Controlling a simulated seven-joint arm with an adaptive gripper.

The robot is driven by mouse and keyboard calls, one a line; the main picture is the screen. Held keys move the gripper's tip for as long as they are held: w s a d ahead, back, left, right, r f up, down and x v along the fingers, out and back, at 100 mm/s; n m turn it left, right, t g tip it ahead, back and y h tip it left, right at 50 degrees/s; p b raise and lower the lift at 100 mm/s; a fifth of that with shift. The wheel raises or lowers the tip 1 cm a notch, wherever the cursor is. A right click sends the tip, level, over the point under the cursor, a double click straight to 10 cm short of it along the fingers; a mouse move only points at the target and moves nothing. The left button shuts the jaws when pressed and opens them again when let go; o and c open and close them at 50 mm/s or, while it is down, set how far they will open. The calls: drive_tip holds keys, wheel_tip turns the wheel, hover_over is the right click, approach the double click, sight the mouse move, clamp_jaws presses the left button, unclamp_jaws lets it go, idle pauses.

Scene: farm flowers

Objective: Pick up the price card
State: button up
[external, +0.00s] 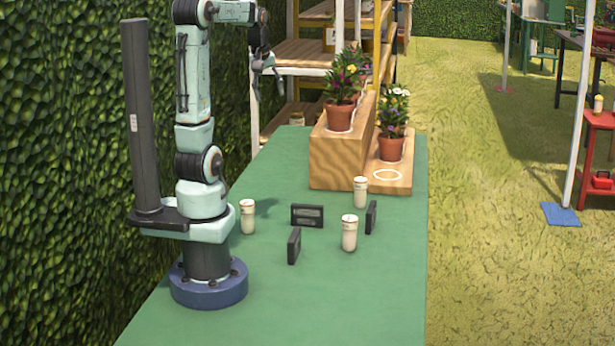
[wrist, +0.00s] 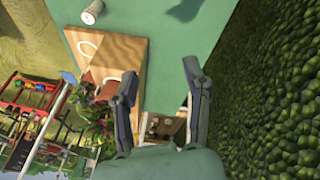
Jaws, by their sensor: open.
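Several small dark upright blocks, which look like the price cards, stand on the green table: one facing the camera (external: 307,216), one at its lower left (external: 294,246) and one at the right (external: 371,217). I cannot tell which one is the task's card. My gripper (external: 265,68) is raised high above the table's far left part, well away from the blocks. In the wrist view my gripper (wrist: 159,76) has its fingers wide apart with nothing between them.
White jars stand among the blocks: left (external: 247,217), front (external: 349,233) and back (external: 360,192). A stepped wooden stand (external: 338,160) carries potted flowers (external: 340,115), (external: 391,147) behind them. A hedge (external: 70,150) borders the left. The table's front (external: 340,310) is clear.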

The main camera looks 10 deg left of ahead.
drive_tip(key=w+d+f+m, duration=0.1)
drive_tip(key=w+d+f, duration=0.5)
drive_tip(key=d, duration=0.4)
drive_tip(key=m+g, duration=0.3)
hover_over(371, 207)
drive_tip(key=w+a, duration=0.3)
drive_tip(key=w, duration=0.2)
wheel_tip(371, 207, down, 12)
drive_tip(key=shift+m+g+y, duration=0.3)
drive_tip(key=shift+m+y, duration=0.2)
drive_tip(key=shift+m, duration=0.3)
drive_tip(key=s+d+f, duration=0.1)
drive_tip(key=f, duration=0.1)
drive_tip(key=s+d+f, duration=0.1)
drive_tip(key=s+f, duration=0.1)
drive_tip(key=s+d+f, duration=0.1)
drive_tip(key=f, duration=0.1)
drive_tip(key=shift+s+f, duration=0.25)
drive_tip(key=shift+s, duration=0.05)
wheel_tip(371, 207, down, 5)
drive_tip(key=shift+r, duration=0.1)
drive_tip(key=shift+f, duration=0.75)
clamp_jaws()
